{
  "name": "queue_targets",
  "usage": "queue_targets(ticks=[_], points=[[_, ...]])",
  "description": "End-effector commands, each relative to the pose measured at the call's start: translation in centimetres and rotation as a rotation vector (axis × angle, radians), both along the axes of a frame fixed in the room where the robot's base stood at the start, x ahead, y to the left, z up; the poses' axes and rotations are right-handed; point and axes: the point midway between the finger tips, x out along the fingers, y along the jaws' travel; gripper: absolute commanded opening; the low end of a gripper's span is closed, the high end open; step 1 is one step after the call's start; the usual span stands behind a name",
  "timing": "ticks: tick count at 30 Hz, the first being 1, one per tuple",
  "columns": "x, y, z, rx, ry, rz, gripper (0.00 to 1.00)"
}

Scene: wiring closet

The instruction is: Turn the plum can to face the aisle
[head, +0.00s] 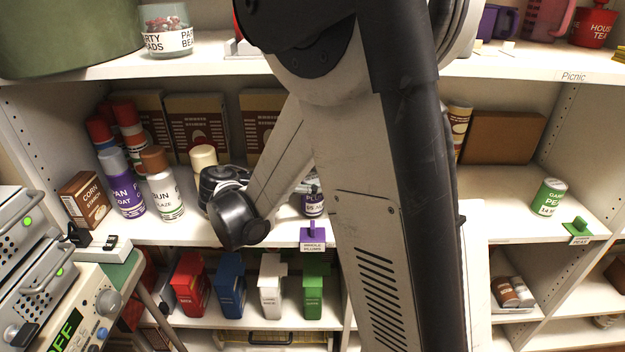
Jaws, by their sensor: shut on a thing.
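The plum can (314,205), with a purple and white label, stands on the middle shelf near the front edge. Only part of it shows, as my arm covers much of it. A purple tag (312,236) reading "whole plums" is on the shelf edge just below. My forearm comes down to a black wrist joint left of the can. My gripper's fingers are hidden behind my arm, so I cannot see their hold or contact with the can.
Spray cans and bottles (128,180) stand left on this shelf, with brown boxes (197,125) behind. A green pea can (548,197) stands right, near a green tag (578,229). Coloured boxes (232,283) line the shelf below. Free shelf shows left of the pea can.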

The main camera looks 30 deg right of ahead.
Motion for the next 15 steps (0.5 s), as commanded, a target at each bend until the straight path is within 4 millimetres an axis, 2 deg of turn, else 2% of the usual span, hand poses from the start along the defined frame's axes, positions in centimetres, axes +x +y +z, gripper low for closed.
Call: queue_targets(ticks=[13,14,15], points=[[0.00,0.00,-0.52,-0.001,0.000,0.000,0.07],[0.00,0.00,-0.52,-0.001,0.000,0.000,0.48],[0.00,0.00,-0.52,-0.001,0.000,0.000,0.54]])
